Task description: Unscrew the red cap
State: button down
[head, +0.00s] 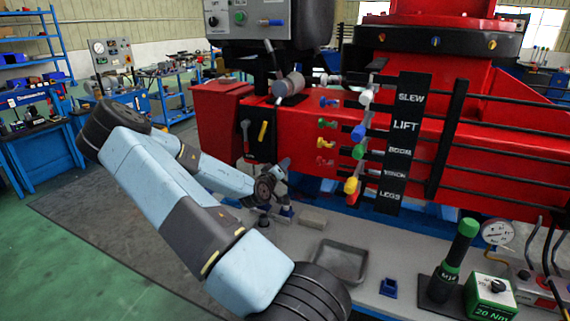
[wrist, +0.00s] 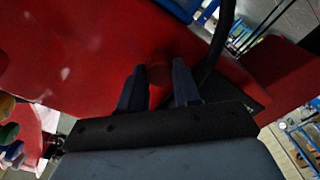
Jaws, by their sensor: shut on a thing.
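In the wrist view, my gripper (wrist: 159,90) has its two dark fingers on either side of a small red piece (wrist: 158,74), which I take to be the red cap. It is shut on this piece, in front of a large red surface (wrist: 80,60). The fingers and shadow hide much of the piece, and its thread cannot be seen. In the head view, my gripper (head: 283,165) is small and dark, close to the red crane body (head: 225,120) under the lever panel. The cap cannot be made out there.
Coloured levers (head: 358,132) stand beside a black label plate (head: 405,130), right of my gripper. The grey bench holds a shallow tray (head: 342,262), a blue holder (head: 389,288), a green-topped tool (head: 455,260) and a green box (head: 487,298). A black hose (wrist: 216,45) runs close to the fingers.

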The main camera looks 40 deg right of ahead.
jog(key=shift+s+a, duration=0.1)
jog(key=shift+a, duration=0.05)
jog(key=shift+v, duration=1.95)
